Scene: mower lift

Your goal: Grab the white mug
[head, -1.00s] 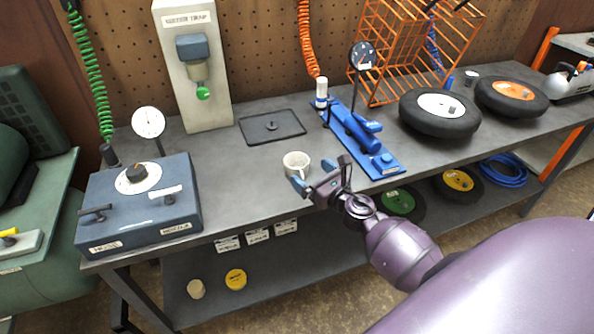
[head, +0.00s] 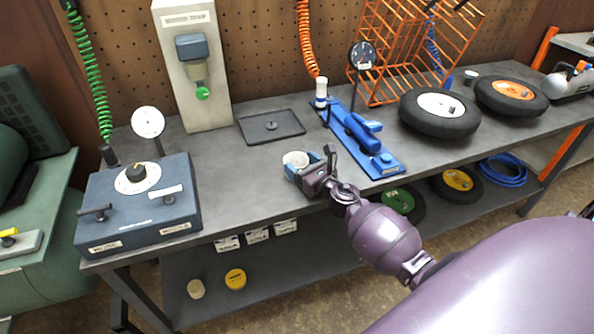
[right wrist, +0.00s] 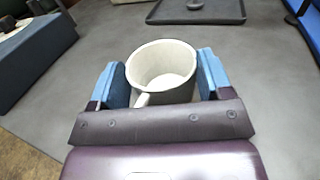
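The white mug (head: 295,159) stands upright on the grey workbench near its front edge. It also shows in the right wrist view (right wrist: 165,68), empty inside, with its handle towards my wrist. My right gripper (head: 309,163) is low at the bench with its blue fingers on either side of the mug. In the right wrist view the fingers (right wrist: 162,76) are spread wide, one left and one right of the mug, very close to its walls. I cannot make out firm contact. My left gripper is not in view.
A blue box with a dial (head: 140,213) stands to the left, and a flat black tray (head: 290,122) lies behind the mug. A blue tool with a gauge (head: 381,163) lies to the right. Wheels (head: 440,125) and an orange wire basket (head: 385,85) stand farther right.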

